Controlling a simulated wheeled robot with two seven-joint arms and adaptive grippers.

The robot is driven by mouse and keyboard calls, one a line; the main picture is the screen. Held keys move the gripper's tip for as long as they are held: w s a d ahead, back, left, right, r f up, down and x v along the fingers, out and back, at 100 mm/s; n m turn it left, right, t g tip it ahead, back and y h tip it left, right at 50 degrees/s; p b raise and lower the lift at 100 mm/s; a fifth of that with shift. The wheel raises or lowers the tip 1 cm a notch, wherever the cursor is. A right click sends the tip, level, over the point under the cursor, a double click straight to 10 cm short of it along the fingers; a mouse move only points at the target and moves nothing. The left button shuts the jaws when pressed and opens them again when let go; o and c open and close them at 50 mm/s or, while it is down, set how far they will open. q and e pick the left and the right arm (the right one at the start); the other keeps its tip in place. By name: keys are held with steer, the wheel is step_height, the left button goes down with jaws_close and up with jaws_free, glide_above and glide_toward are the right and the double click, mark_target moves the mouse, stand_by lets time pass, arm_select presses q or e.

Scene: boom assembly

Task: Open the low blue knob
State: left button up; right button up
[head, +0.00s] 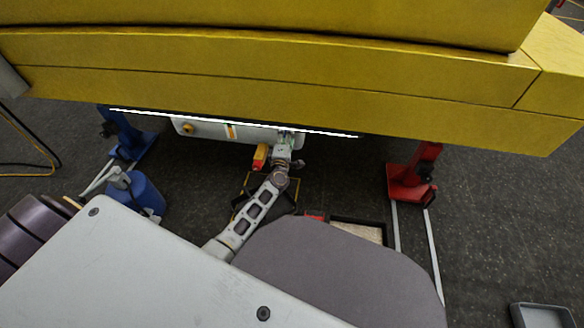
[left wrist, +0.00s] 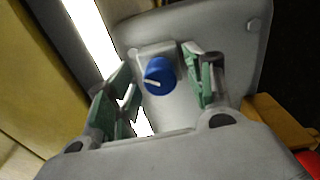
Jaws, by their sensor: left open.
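The blue knob (left wrist: 159,77) is round with a white pointer line and sits on a small grey plate (left wrist: 150,52) in the left wrist view. My left gripper (left wrist: 162,64) is open, with its green-padded fingers on either side of the knob and visible gaps between. I cannot tell exactly how deep the fingertips are relative to the knob. In the head view my left gripper (head: 287,138) reaches under the yellow boom, beside the pale control box (head: 205,129), and the blue knob is hidden there. My right gripper is not in view.
The large yellow boom (head: 270,65) hangs over the work area, with a bright light strip (head: 150,113) below its edge. A blue stand (head: 128,135) is at left and a red stand (head: 408,178) at right. A grey tray (head: 542,315) lies at lower right.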

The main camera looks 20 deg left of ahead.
arm_select(q)
steer(key=s+d+n+h+b, duration=0.2)
steer(key=s+d, duration=0.6)
steer(key=s, duration=0.4)
steer(key=shift+s+r+h+b, duration=0.2)
steer(key=shift+h+b, duration=0.4)
steer(key=shift+b, duration=0.7)
stand_by(1.4)
steer(key=shift+d+p, duration=0.1)
steer(key=shift+p, duration=0.2)
stand_by(0.5)
